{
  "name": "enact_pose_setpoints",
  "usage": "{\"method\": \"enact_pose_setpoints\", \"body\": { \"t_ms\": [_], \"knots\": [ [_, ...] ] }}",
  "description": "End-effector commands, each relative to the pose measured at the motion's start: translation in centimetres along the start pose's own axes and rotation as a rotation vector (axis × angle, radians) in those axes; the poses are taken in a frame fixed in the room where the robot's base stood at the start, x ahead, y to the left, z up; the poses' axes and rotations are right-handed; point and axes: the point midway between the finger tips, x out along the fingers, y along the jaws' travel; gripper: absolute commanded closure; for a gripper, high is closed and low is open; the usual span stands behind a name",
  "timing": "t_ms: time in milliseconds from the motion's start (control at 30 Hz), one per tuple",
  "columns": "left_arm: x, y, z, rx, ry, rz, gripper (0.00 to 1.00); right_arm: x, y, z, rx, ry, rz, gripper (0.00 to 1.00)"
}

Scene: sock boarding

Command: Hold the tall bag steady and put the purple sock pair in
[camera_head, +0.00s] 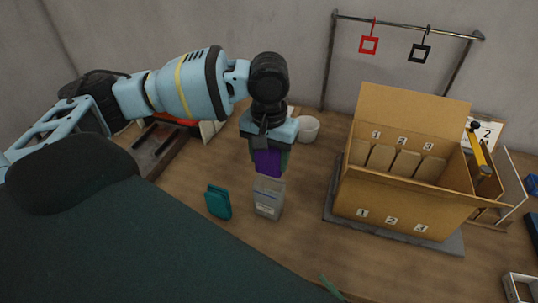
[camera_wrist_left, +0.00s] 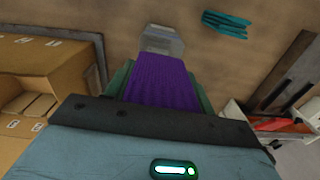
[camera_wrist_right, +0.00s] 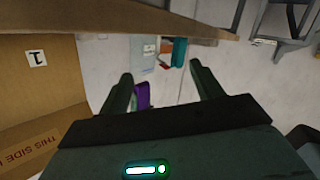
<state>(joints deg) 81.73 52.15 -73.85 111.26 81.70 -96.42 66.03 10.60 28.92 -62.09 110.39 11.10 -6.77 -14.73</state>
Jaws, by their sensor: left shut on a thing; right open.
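My left gripper (camera_head: 268,142) is shut on the purple sock pair (camera_head: 267,163), which hangs down from its fingers. The purple pair also fills the space between the fingers in the left wrist view (camera_wrist_left: 158,80). The tall bag (camera_head: 268,200), greyish and see-through with a white label, stands upright on the table just below the pair. In the head view the pair's lower edge meets the bag's top; whether it is inside I cannot tell. My right gripper (camera_wrist_right: 162,88) is open and empty, apart from the bag (camera_wrist_right: 142,55).
A teal sock pair (camera_head: 218,202) stands left of the bag. A cardboard box (camera_head: 385,210) with numbered compartments is on the right. A white cup (camera_head: 308,128) stands behind. A rack (camera_head: 395,27) carries red and black hangers. Bare table lies before the bag.

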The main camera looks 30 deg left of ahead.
Motion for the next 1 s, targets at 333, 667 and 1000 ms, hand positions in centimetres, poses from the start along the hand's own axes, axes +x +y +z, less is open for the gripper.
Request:
{"method": "enact_pose_setpoints", "body": {
  "t_ms": [333,667,1000],
  "knots": [
    [0.0,0.0,0.0,0.0,0.0,0.0,0.69,9.4,2.4,-8.0,0.144,0.177,-0.021,0.34],
    [0.0,0.0,0.0,0.0,0.0,0.0,0.69,14.6,7.3,-7.1,0.229,-0.055,-0.031,0.34],
    [0.0,0.0,0.0,0.0,0.0,0.0,0.69,15.1,8.4,-5.2,0.269,-0.256,-0.179,0.34]
  ]
}}
